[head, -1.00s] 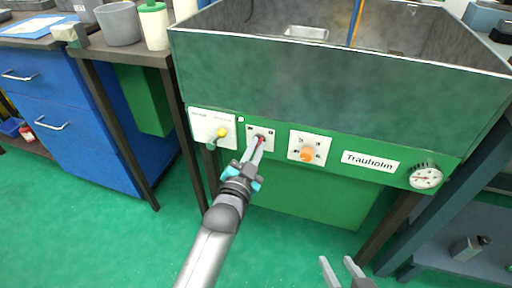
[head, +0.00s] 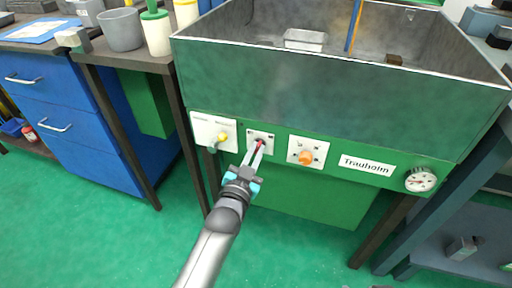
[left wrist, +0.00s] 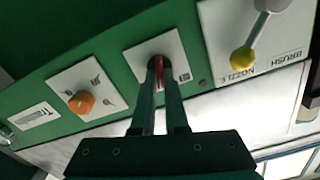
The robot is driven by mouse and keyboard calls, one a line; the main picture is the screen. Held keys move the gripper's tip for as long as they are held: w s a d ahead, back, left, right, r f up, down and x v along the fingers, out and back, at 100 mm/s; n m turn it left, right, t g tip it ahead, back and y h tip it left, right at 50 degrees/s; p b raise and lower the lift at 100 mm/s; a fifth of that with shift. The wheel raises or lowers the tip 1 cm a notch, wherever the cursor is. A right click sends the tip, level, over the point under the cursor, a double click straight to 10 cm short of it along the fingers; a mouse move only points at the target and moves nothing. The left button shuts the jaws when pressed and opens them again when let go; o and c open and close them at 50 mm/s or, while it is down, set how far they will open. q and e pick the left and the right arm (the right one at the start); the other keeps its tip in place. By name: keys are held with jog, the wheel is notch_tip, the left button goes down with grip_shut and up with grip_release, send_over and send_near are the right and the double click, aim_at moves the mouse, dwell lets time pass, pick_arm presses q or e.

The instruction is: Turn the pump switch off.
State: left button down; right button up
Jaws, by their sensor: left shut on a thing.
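A red switch lever (head: 261,143) stands on a small white plate (head: 268,135) in the green front panel of the wash basin. My left gripper (head: 257,150) reaches it from below and is shut on the lever. In the left wrist view the red lever (left wrist: 159,73) shows between the two fingers, in front of the white plate (left wrist: 178,48). The fingers partly hide the lever and the lettering on its plate. Only a sliver at the bottom edge of the head view may be my right gripper.
An orange knob (head: 306,157) is to the right of the lever. A yellow-tipped selector (head: 221,137) marked nozzle and brush is to the left. A round gauge (head: 420,180) is at the panel's right end. Open green floor lies in front.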

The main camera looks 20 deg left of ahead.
pick_arm(q)
jog(key=shift+n+p, duration=0.35)
jog(key=shift+n, duration=0.15)
jog(key=shift+a+n+p, duration=0.2)
jog(key=shift+n+p, duration=1.9)
jog(key=shift+n, duration=2)
pick_arm(e)
notch_tip(320, 180, down, 9)
jog(key=s+d+g, duration=0.1)
jog(key=s+g, duration=0.1)
jog(key=shift+s+d+g+h, duration=0.3)
jog(key=shift+g, duration=0.1)
pick_arm(q)
jog(key=c, duration=0.9)
grip_release()
jog(key=shift+c, duration=0.2)
